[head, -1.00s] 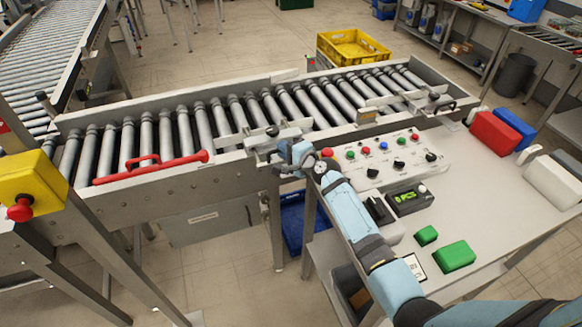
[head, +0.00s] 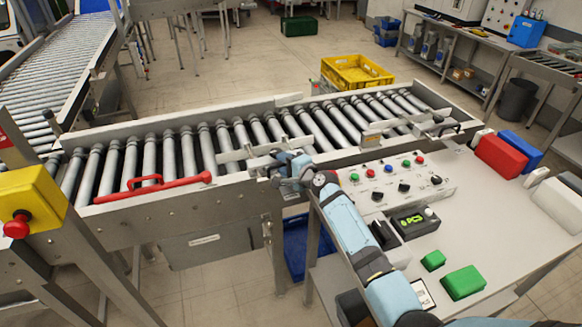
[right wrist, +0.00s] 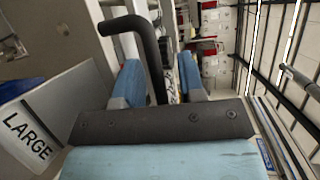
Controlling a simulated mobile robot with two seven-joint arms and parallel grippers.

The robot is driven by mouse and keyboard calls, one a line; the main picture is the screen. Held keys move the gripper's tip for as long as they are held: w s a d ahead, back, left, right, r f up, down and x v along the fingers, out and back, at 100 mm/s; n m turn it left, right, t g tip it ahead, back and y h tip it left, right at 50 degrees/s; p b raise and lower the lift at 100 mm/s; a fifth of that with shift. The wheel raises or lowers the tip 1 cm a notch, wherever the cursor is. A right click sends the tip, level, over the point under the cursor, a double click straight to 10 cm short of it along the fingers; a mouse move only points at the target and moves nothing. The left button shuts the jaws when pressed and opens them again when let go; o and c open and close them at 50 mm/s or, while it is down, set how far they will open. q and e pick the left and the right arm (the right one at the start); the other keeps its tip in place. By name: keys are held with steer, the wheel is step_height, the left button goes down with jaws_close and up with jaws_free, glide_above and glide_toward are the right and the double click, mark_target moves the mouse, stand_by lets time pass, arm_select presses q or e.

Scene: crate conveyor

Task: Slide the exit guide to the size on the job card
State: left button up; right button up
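The metal exit guide (head: 232,155) lies across the near rail of the roller conveyor; which size mark it stands at I cannot tell. My right gripper (head: 281,166) is at its near end. In the right wrist view, a dark bent handle (right wrist: 150,55) stands by the gap between my two blue fingers (right wrist: 160,82). The fingers look apart, and I see no clear grip on the handle. A plate with the word LARGE (right wrist: 28,135) is at left. A white card (head: 424,293) lies on the bench, partly hidden by my arm, its print unreadable. My left gripper is out of view.
A second guide with a dark handle (head: 445,127) is at the conveyor's right end. A red bar handle (head: 150,187) lies along the left part. A yellow crate (head: 355,73) stands behind.

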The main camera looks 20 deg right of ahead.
steer(key=v, duration=1.3)
steer(key=shift+s, duration=0.2)
steer(key=shift+d, duration=0.1)
